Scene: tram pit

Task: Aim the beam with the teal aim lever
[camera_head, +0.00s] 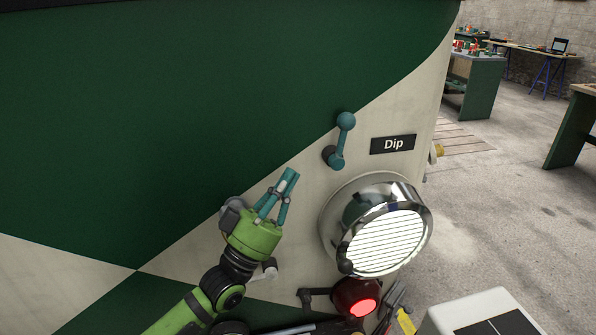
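The teal aim lever (341,138) is on the cream part of the tram front, left of the "Dip" plate (393,144). Its round knob is up and its pivot is at the lower left; it leans slightly right. The chrome headlamp (378,230) is below, with a bright striped lens. My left gripper (286,183), with teal fingers on a green body, points up and right, below and left of the lever and apart from it. The angle hides whether its fingers are spread or closed. I do not make out my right gripper.
A red lamp (357,297) glows below the headlamp. A dark knob (345,259) is at the headlamp's lower left. A white box (485,313) stands at the bottom right. Green workbenches (474,83) stand in the back right. The concrete floor right of the tram has open room.

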